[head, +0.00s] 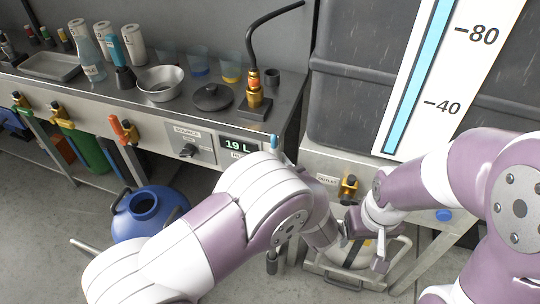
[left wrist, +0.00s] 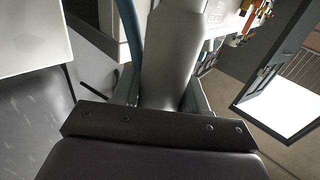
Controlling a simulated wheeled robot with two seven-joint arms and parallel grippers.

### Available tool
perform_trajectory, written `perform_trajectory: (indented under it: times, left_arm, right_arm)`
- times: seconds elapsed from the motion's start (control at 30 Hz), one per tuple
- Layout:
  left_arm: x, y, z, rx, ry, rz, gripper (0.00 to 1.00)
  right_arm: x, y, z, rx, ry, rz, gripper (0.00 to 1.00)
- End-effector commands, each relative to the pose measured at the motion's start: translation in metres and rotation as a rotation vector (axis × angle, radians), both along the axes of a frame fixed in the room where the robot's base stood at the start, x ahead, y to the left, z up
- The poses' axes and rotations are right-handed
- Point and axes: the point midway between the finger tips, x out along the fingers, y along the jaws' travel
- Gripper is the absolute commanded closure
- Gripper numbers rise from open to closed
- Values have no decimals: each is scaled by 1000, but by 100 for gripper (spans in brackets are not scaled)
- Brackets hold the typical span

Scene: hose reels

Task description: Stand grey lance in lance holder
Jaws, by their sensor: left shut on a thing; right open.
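My left gripper is hidden behind its own wrist in the head view. In the left wrist view its jaws (left wrist: 165,115) are closed around a smooth grey cylinder (left wrist: 172,55), which looks like the grey lance; its far end is out of view. My right gripper (head: 378,248) is open, beside the left wrist and above the floor frame in front of the tank stand. A black gooseneck with a brass and orange body (head: 255,92) stands upright in a dark block (head: 254,110) at the counter's right end. I cannot tell which thing is the lance holder.
The steel counter (head: 130,105) holds bottles, cups, a bowl (head: 160,82) and a black lid (head: 212,97). A blue round container (head: 150,212) stands on the floor. A grey tank (head: 350,80) with a level gauge (head: 440,75) is at right. A blue hose (left wrist: 130,35) runs beside the cylinder.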

Motion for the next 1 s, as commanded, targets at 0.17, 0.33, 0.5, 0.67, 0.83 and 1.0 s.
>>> perform_trajectory:
  times: [0.17, 0.33, 0.5, 0.67, 0.83, 1.0]
  left_arm:
    - [0, 0, -23, 0, -1, 0, 100]
    - [0, 0, -41, 0, -1, 0, 100]
    - [0, 0, -60, 0, -1, 0, 100]
    - [0, 0, -77, 0, -1, 0, 100]
    - [0, 0, -93, -1, -2, 0, 100]
    - [0, 0, -102, -1, -2, 0, 100]
  right_arm:
    - [0, 0, -14, 0, 0, 0, 28]
    - [0, 0, -25, 0, 0, 0, 28]
    - [0, 0, -35, 0, 0, 0, 28]
    - [0, 0, -45, 0, 0, 0, 28]
    - [0, 0, -55, 0, 0, 0, 28]
    - [0, 0, -59, 0, 0, 0, 28]
